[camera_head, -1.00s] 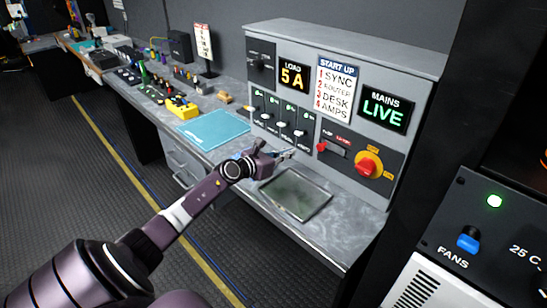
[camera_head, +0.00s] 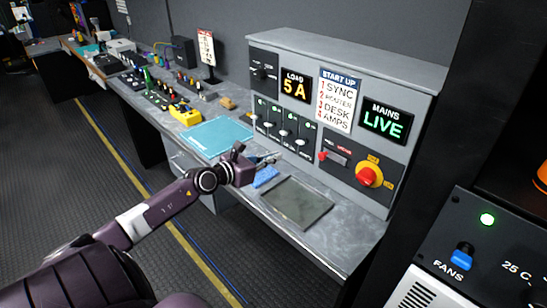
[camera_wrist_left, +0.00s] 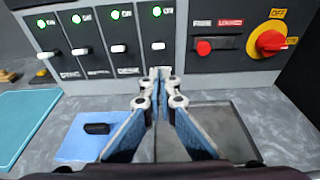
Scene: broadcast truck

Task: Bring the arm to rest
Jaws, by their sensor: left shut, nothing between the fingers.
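My left gripper (camera_head: 270,157) is over the worktop in front of the switch panel, its arm reaching in from the lower left. In the left wrist view its fingers (camera_wrist_left: 161,76) are closed together, with nothing between them. My right gripper is in neither view.
The power panel (camera_head: 345,57) reads "MAINS LIVE" and "5 A"; its red knob (camera_head: 369,176) sticks out. A blue pad (camera_wrist_left: 78,145) with a black piece and a grey recessed plate (camera_head: 297,203) lie below. A teal mat (camera_head: 217,137) and fans box (camera_head: 470,245) flank it.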

